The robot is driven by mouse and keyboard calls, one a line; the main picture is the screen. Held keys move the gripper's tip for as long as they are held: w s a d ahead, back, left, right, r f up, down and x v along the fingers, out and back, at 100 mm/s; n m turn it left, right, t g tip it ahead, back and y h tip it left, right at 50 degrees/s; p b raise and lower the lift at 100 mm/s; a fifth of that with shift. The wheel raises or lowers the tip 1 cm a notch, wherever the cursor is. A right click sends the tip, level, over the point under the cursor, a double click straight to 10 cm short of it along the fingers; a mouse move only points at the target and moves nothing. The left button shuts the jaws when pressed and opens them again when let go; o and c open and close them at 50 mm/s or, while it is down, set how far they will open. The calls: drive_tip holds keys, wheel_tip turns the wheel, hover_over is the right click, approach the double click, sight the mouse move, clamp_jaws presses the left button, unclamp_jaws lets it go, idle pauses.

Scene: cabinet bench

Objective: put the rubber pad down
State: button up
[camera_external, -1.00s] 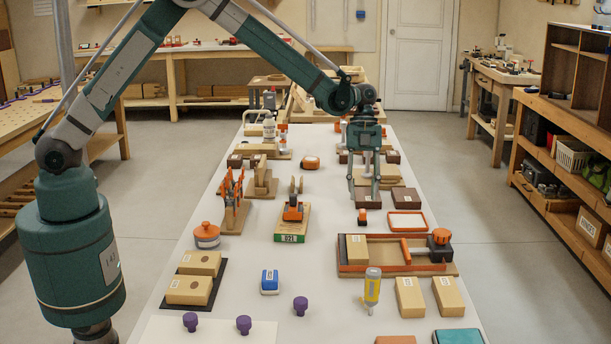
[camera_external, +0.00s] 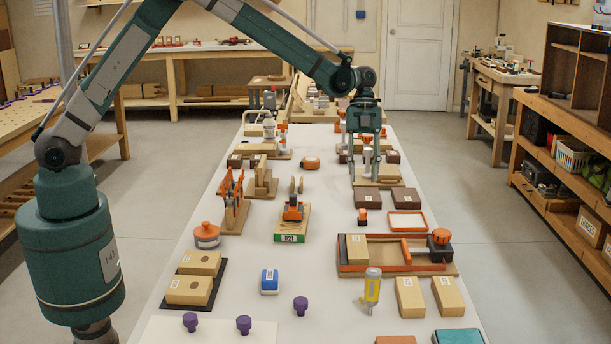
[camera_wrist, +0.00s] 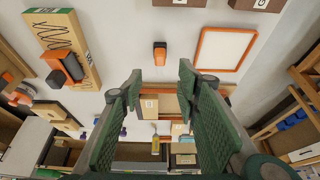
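A flat dark brown labelled block (camera_external: 368,198) lies on the bench just in front of my gripper. It may be the rubber pad, but I cannot tell for certain. My gripper (camera_external: 364,181) is open, with its fingers apart and nothing seen between them. In the wrist view my gripper (camera_wrist: 160,72) also shows two green fingers spread wide. The brown block (camera_wrist: 180,2) shows there only at the top edge, beyond the fingertips. My gripper is apart from it.
A second brown block (camera_external: 406,198) lies to the right. A small orange-and-black piece (camera_external: 362,216) and an orange-rimmed white tray (camera_external: 407,228) are in front. An orange clamp on a board (camera_external: 293,210) stands to the left. Bare bench (camera_external: 330,215) lies between.

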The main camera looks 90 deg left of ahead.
idle(0.4)
drive_tip(key=s+d+r+n+t+y, duration=0.2)
drive_tip(key=s+d+r+n, duration=0.3)
drive_tip(key=s+d+r, duration=0.45)
drive_tip(key=s+d+r+n+t+y, duration=0.1)
drive_tip(key=s+d+r+n, duration=0.4)
drive_tip(key=s+r, duration=0.65)
drive_tip(key=s+d+n+t, duration=0.2)
drive_tip(key=s+d+n, duration=0.1)
drive_tip(key=s, duration=1)
drive_tip(key=s+d+f+n+t+y, duration=0.1)
drive_tip(key=s+d+n, duration=0.3)
drive_tip(key=s, duration=0.8)
drive_tip(key=shift+s+d+n+t+y, duration=0.3)
drive_tip(key=shift+s+n+t, duration=0.05)
drive_tip(key=shift+n+t, duration=0.25)
